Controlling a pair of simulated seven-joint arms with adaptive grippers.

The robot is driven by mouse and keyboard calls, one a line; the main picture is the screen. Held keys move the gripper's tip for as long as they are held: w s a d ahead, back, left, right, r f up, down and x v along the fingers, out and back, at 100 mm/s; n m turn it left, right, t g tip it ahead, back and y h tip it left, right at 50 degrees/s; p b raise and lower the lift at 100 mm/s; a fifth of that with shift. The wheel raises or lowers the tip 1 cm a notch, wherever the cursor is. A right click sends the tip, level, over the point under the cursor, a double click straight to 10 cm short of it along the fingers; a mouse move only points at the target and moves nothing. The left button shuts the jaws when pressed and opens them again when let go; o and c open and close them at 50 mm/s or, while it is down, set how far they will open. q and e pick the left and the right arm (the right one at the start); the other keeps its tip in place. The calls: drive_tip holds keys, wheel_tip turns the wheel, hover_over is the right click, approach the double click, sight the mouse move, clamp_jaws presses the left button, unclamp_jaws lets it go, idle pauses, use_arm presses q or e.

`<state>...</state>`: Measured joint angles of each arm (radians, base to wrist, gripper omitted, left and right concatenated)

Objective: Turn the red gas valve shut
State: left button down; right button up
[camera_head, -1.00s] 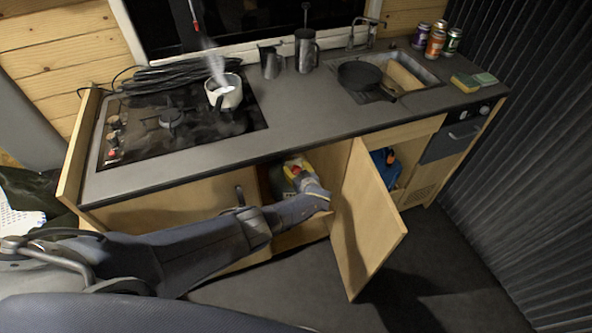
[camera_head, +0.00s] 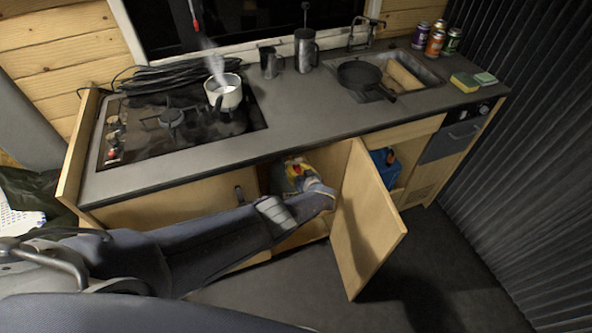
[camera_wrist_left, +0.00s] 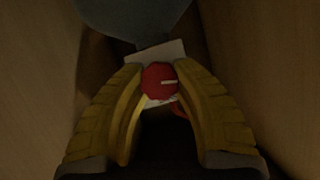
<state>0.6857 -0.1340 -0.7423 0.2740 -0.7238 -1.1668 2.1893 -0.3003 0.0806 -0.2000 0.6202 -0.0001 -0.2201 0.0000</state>
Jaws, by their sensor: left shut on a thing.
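The red gas valve (camera_wrist_left: 159,83) is a round red knob with a pale mark, seen in the left wrist view between my left gripper's yellow fingertips. My left gripper (camera_wrist_left: 158,86) is shut on the valve, one finger at each side. In the head view, my left gripper (camera_head: 296,170) reaches into the open cupboard under the counter, where the arm and shade hide most of the valve. A pale label or plate (camera_wrist_left: 163,53) and a grey-blue rounded body (camera_wrist_left: 135,18) show behind the knob. My right gripper is not in view.
The open cupboard door (camera_head: 367,225) stands close to the right of my left wrist. A steaming pot (camera_head: 223,92) is on the hob (camera_head: 185,130) above. A blue item (camera_head: 382,170) sits in the compartment to the right. The floor in front is clear.

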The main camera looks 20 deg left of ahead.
sight(297, 170)
use_arm(q)
drive_tip(key=shift+w+a+r, duration=0.1)
drive_tip(key=shift+a+r, duration=0.05)
drive_tip(key=shift+r, duration=0.05)
idle(0.3)
drive_tip(key=c, duration=0.9)
unclamp_jaws()
drive_tip(key=shift+f, duration=0.1)
drive_tip(key=shift+s+d+f, duration=0.1)
drive_tip(key=shift+s+d, duration=0.2)
drive_tip(key=shift+d, duration=0.15)
drive_tip(key=shift+s+d, duration=0.25)
drive_tip(key=shift+d, duration=0.15)
drive_tip(key=shift+s+d+r, duration=0.2)
drive_tip(key=shift+s+r, duration=0.4)
drive_tip(key=shift+s, duration=0.05)
drive_tip(key=v, duration=0.9)
